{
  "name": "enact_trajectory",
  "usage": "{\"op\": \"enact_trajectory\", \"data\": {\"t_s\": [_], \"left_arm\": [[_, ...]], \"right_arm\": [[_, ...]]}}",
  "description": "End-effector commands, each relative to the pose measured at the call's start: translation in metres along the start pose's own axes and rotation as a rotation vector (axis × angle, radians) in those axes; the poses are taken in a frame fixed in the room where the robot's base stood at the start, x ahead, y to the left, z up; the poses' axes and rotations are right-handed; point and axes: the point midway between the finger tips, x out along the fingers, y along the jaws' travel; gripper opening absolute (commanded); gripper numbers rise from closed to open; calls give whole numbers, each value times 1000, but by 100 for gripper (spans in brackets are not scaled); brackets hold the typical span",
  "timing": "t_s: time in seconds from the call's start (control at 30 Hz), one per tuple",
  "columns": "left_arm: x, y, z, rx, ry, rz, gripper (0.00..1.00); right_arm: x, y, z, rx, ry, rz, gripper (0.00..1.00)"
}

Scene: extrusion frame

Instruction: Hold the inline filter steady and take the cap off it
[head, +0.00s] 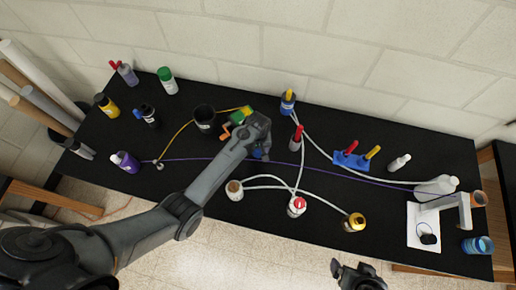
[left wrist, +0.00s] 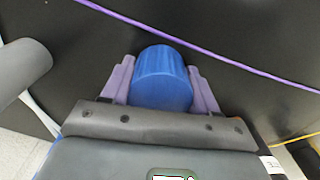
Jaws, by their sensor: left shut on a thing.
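My left gripper (head: 260,151) reaches over the middle of the black table. In the left wrist view, the fingers of my left gripper (left wrist: 160,85) are shut on the sides of a blue, ribbed cylindrical piece (left wrist: 162,75). A little of this blue piece (head: 257,153) shows beside the gripper in the head view. I cannot tell whether it is the filter's cap or its body, and its lower end is hidden. My right gripper (head: 357,272) is at the bottom edge, off the table's front, apart from the blue piece; its fingers are too small to read.
A purple line (head: 205,159) runs along the table past my left gripper. A green and orange item (head: 233,122) and a black cup (head: 204,117) are close behind my left arm. White tubes join several bottles, including a red-capped one (head: 297,206). A blue rack (head: 351,160) stands right.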

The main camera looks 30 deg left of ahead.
Motion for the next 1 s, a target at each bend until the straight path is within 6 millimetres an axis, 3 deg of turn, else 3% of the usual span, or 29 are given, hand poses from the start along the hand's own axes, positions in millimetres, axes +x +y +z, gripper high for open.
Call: {"op": "enact_trajectory", "data": {"t_s": [0.4,0.43,0.57,1.0], "left_arm": [[4,0,0,1,0,0,23],[4,0,0,1,0,0,64],[4,0,0,1,0,0,84],[-2,0,0,1,1,1,85]], "right_arm": [[1,0,0,0,0,0,94],[1,0,0,0,0,0,94],[1,0,0,0,0,0,94],[-1,0,0,0,1,0,94]]}}
